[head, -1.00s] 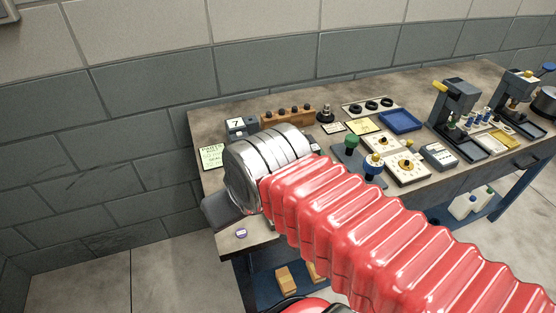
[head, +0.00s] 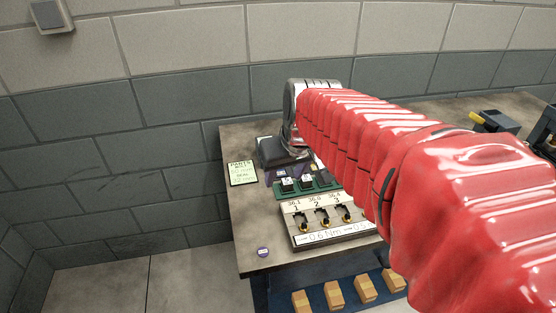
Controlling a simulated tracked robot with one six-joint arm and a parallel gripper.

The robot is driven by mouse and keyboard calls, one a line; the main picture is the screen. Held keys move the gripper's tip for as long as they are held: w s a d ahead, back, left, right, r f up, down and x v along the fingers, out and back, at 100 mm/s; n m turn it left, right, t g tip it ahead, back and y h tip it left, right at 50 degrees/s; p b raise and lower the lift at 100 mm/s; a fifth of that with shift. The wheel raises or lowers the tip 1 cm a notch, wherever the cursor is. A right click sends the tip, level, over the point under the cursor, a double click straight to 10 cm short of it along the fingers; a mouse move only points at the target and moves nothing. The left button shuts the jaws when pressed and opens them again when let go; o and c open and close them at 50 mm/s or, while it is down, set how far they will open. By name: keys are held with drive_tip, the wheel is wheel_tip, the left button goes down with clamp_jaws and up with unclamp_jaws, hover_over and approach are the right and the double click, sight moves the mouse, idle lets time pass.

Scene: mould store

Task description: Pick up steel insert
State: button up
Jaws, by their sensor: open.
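My gripper (head: 281,153) shows as a dark grey body below the silver wrist, over the left part of the workbench (head: 244,213). Its fingertips cannot be made out, and nothing is seen held. Just in front of it, a green holder (head: 324,190) carries small dark blocks with pale tops (head: 288,185). I cannot tell whether one of these is the steel insert. My red sleeved arm hides the bench to the right.
A pale numbered fixture (head: 308,229) with brass-coloured fittings stands near the bench's front edge. A parts card (head: 242,172) lies at the left and a small purple-rimmed disc (head: 263,252) near the front corner. Wooden blocks (head: 334,293) sit on a blue shelf below.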

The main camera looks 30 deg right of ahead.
drive_tip(key=w+d+f, duration=0.1)
drive_tip(key=w+d, duration=0.1)
drive_tip(key=d, duration=0.4)
drive_tip(key=w+d+f+m, duration=0.1)
drive_tip(key=w+d+f, duration=0.1)
drive_tip(key=d, duration=0.5)
drive_tip(key=shift+w+g, duration=0.3)
drive_tip(key=shift+w, duration=0.5)
drive_tip(key=shift+f, duration=0.15)
approach(306, 177)
wheel_tip(306, 177, down, 2)
drive_tip(key=shift+w+a+f, duration=0.1)
drive_tip(key=shift+w+f, duration=0.25)
drive_tip(key=shift+f, duration=0.1)
drive_tip(key=shift+x, duration=2.6)
drive_tip(key=shift+w, duration=0.1)
drive_tip(key=shift+c, duration=0.4)
